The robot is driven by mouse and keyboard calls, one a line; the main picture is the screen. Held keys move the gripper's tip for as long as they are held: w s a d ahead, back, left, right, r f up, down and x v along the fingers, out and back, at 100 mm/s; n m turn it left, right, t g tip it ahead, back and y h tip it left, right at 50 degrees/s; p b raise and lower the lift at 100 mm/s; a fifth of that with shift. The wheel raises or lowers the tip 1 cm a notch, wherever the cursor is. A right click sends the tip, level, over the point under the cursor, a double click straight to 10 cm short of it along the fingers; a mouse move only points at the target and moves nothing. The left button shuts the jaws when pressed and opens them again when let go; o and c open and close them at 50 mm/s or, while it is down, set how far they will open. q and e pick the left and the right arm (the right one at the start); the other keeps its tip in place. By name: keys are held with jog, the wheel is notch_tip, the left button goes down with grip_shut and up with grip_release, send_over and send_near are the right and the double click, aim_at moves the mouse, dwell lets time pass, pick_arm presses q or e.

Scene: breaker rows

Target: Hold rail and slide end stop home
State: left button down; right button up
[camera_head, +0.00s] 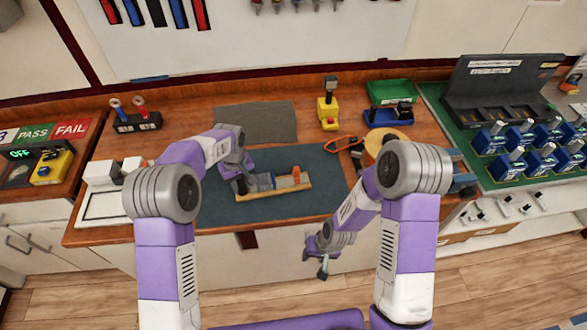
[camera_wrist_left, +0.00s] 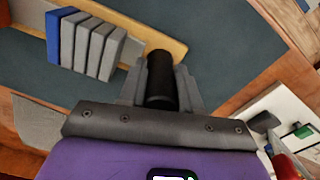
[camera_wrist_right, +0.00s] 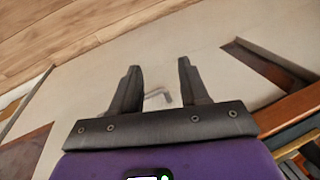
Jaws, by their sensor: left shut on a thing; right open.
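A light wooden rail (camera_head: 294,188) lies on the dark blue-grey mat; it also shows in the left wrist view (camera_wrist_left: 150,38). A row of grey breakers (camera_wrist_left: 92,44) with a blue one (camera_wrist_left: 60,35) at one end stands on it. An orange end stop (camera_head: 296,174) stands near the rail's right end, apart from the row. My left gripper (camera_head: 241,185) is shut on a black cylindrical handle (camera_wrist_left: 161,78) at the rail's left end. My right gripper (camera_head: 321,268) is open and empty, in front of the table's front edge and low; its fingers (camera_wrist_right: 158,88) have nothing between them.
The mat (camera_head: 310,160) is clear around the rail. An orange loop (camera_head: 340,144) and a round tan object (camera_head: 385,142) lie right of it, near my right arm. A yellow device (camera_head: 328,112) and green bin (camera_head: 390,92) stand behind. A white tray (camera_head: 103,205) is at left.

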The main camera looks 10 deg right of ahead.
jog(key=w+a+r+n+t+h, duration=0.1)
jog(key=w+r+n+t, duration=0.1)
jog(key=w+r, duration=1.35)
jog(key=t+h, duration=0.1)
jog(key=t, duration=0.1)
send_near(296, 169)
jog(key=shift+n, duration=0.3)
jog(key=x, duration=0.9)
jog(key=shift+d+f, duration=0.1)
jog(key=shift+f, duration=0.05)
jog(key=shift+c, duration=0.2)
grip_shut()
